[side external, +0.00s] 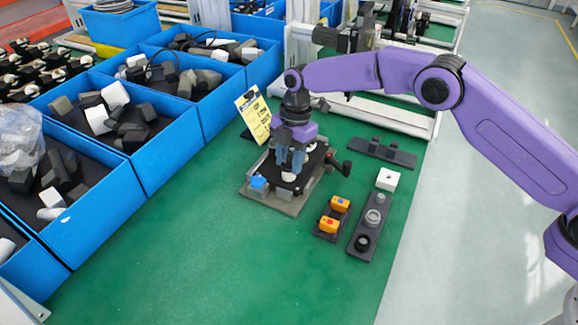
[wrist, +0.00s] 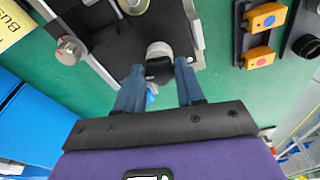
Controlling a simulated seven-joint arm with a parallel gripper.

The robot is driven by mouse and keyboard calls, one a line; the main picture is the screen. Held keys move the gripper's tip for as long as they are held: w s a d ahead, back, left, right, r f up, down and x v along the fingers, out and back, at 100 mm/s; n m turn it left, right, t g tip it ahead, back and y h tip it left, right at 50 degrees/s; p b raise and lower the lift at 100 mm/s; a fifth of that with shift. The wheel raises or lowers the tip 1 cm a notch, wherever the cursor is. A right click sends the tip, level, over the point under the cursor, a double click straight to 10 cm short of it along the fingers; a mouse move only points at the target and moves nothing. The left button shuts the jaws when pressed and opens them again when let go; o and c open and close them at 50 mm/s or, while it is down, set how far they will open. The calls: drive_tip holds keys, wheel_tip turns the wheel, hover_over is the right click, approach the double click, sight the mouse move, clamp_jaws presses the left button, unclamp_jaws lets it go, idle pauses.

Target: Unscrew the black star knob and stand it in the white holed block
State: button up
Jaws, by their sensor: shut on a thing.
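My gripper (side external: 291,160) points down over the grey fixture (side external: 273,203) on the green bench. In the wrist view its blue fingers (wrist: 159,88) are shut on a dark piece, which looks like the black star knob (wrist: 159,70). A pale round cylinder (wrist: 158,49) shows right beside the knob; in the side view it is under the fingers (side external: 289,174). The fingers hide most of the knob, and I cannot tell whether it is still threaded. The white holed block (side external: 388,179) stands apart on the bench to the right, its dark hole facing up.
A yellow card (side external: 253,114) stands behind the fixture. A blue knob (side external: 258,183) is at its front left and a black handle (side external: 342,166) at its right. Orange button boxes (side external: 330,224) and a dark strip with round parts (side external: 362,242) lie nearby. Blue bins (side external: 160,150) line the left.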

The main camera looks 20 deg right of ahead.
drive_tip(key=n, duration=0.4)
drive_tip(key=shift+a+f+n+g+h, duration=0.1)
drive_tip(key=shift+n+g+h, duration=0.2)
drive_tip(key=shift+n, duration=0.1)
drive_tip(key=n, duration=0.4)
drive_tip(key=shift+n+h, duration=0.3)
drive_tip(key=shift+h, duration=0.1)
drive_tip(key=o, duration=1.1)
drive_tip(key=shift+c, duration=0.2)
